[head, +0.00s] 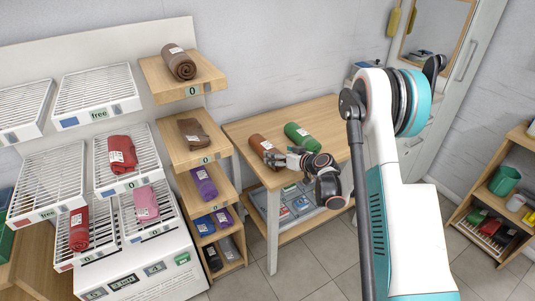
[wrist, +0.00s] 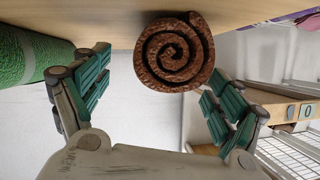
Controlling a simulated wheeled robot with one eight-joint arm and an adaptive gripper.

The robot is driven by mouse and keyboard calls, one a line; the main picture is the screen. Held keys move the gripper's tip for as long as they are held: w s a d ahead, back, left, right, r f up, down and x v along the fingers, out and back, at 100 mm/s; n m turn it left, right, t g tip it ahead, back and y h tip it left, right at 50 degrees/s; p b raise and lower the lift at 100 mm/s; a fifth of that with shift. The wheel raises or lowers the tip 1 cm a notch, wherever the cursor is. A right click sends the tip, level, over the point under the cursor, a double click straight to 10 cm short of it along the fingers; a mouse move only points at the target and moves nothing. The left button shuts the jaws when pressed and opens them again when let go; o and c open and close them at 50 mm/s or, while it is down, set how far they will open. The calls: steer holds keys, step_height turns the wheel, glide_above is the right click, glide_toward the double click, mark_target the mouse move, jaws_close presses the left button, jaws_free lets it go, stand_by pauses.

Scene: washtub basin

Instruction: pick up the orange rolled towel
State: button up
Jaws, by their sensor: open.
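The orange rolled towel, an orange-brown roll with a white label, lies on the wooden table near its left end in the head view (head: 261,144). In the wrist view its spiral end (wrist: 174,52) faces the camera, between the lines of the two fingers and nearer the table surface shown at the top. My gripper (head: 275,159) is at the near end of this towel. In the wrist view its green-padded fingers (wrist: 155,82) are spread apart, with a gap on each side of the roll. I cannot tell whether the fingertips reach past its end.
A green rolled towel (head: 301,136) lies to the right on the same table (head: 240,129) and shows beside one finger in the wrist view (wrist: 32,57). A stepped wooden shelf (head: 186,153) with rolled towels stands left of the table. White slatted racks (head: 97,90) are further left.

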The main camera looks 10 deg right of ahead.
steer(key=shift+b+x, duration=1.2)
steer(key=shift+x, duration=1.5)
steer(key=shift+r, duration=0.15)
steer(key=shift+c, duration=0.6)
steer(key=c, duration=1.1)
